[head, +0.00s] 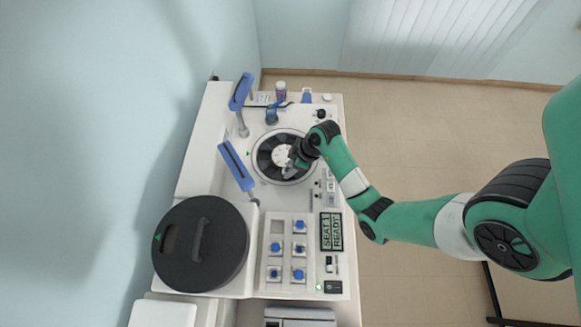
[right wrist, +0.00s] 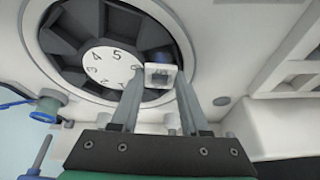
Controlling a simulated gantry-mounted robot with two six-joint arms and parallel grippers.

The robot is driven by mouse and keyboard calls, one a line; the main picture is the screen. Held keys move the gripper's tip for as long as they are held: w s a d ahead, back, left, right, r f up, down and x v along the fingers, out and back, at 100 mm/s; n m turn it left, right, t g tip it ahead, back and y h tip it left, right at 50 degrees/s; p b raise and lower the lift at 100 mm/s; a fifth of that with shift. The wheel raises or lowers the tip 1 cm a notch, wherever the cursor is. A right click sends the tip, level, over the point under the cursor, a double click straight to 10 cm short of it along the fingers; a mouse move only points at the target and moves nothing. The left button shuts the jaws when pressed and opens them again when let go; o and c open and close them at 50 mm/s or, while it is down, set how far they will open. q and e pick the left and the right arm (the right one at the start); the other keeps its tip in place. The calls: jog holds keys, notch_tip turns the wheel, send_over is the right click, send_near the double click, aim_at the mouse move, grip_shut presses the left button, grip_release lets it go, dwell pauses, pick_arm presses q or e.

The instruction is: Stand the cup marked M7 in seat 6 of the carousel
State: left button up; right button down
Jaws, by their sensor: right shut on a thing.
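The carousel (head: 259,157) is a dark ring with wedge-shaped seats around a white numbered hub, which also shows in the right wrist view (right wrist: 108,68). My right gripper (head: 290,171) is over the ring's lower right part. In the right wrist view its fingers (right wrist: 159,88) are shut on a small cup (right wrist: 161,75) with a white square top and a dark mark too small to read. The cup is beside the hub near the digit 6, at or just above that seat; I cannot tell whether it touches the seat floor. My left gripper is out of view.
A rack (head: 276,241) holds several blue-and-white cups, with one place empty. A display (head: 331,231) reads SEAT 1 READY. A black round lid (head: 185,270) lies at the lower left. Two blue-topped arms (head: 236,166) (head: 241,91) stand left of the carousel.

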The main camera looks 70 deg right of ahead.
jog(key=shift+f, duration=0.2)
jog(key=shift+c, duration=2)
grip_release()
jog(key=shift+r, duration=0.1)
jog(key=shift+r+p, duration=0.35)
jog(key=p+v, duration=0.4)
jog(key=v, duration=0.8)
